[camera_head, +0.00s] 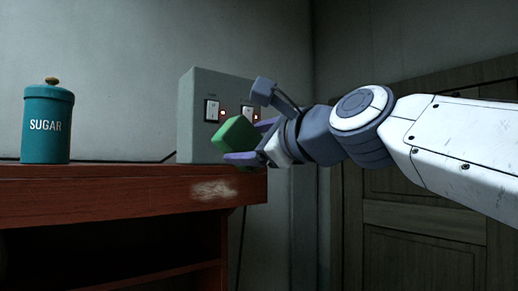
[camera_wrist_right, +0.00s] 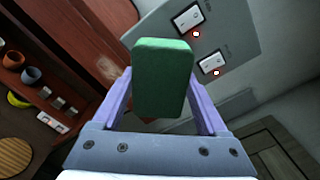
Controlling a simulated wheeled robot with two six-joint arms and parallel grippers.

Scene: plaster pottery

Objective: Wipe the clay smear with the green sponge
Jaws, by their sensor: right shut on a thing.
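The green sponge (camera_head: 236,134) is held by my right gripper (camera_head: 250,142), which is shut on it near the right end of the wooden shelf. The sponge also shows in the right wrist view (camera_wrist_right: 163,78), between the two purple fingers of the right gripper (camera_wrist_right: 158,100). The pale clay smear (camera_head: 214,190) is on the front edge of the shelf, below and left of the sponge. In the wrist view the smear (camera_wrist_right: 108,68) is faint, left of the sponge. The sponge appears apart from the smear. My left gripper is not in view.
A grey switch box (camera_head: 200,90) with lit red lamps stands on the shelf (camera_head: 110,200) behind the sponge. A teal sugar canister (camera_head: 47,125) stands at the left. Small pots (camera_wrist_right: 31,76) and other items sit lower down at the left in the wrist view.

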